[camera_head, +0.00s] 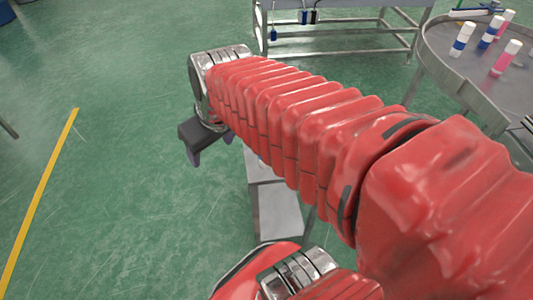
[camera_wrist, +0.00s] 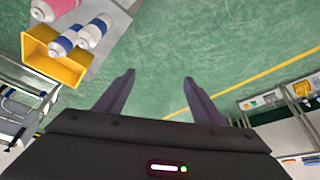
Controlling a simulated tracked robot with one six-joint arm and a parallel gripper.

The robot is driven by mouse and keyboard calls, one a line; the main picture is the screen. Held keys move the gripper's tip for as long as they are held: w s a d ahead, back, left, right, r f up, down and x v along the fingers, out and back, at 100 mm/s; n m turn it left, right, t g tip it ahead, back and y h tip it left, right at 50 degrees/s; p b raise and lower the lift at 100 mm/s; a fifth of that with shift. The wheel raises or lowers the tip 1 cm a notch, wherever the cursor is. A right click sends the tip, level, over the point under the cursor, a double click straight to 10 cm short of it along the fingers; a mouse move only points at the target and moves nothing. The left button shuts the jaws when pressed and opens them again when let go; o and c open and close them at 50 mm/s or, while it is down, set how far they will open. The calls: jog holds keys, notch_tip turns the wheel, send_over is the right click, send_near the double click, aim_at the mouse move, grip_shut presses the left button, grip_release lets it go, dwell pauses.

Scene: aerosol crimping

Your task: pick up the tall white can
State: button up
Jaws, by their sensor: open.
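My gripper (camera_head: 194,158) hangs over the green floor at the left of my arm. In the wrist view my gripper (camera_wrist: 158,77) is open, with nothing between its fingers. In the wrist view a white can with a blue band (camera_wrist: 92,33) lies at a yellow bin, up and left of the fingers and apart from them. In the head view a white can with a blue band (camera_head: 462,39) stands on a round metal table (camera_head: 437,60). I cannot tell which can is the tall white one. My arm hides the bin in the head view.
Another pink can (camera_head: 506,58) with a white top stands on the round table. A metal stand (camera_head: 278,210) is partly hidden by my arm. The floor at left is clear, with a yellow line (camera_head: 38,205).

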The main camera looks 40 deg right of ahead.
jog(key=w+d+f, duration=0.1)
jog(key=d+f, duration=0.3)
jog(key=d, duration=0.6)
jog(key=w+d+f+g, duration=0.1)
jog(key=d+f, duration=0.4)
jog(key=d, duration=0.5)
jog(key=shift+w+d, duration=0.15)
jog(key=shift+d, duration=0.25)
jog(key=shift+f, duration=0.1)
jog(key=shift+x, duration=4.25)
jog(key=shift+a+f, duration=0.15)
jog(key=shift+f, duration=0.05)
jog(key=shift+x, duration=2.45)
jog(key=shift+c, duration=0.7)
jog(key=c, duration=1)
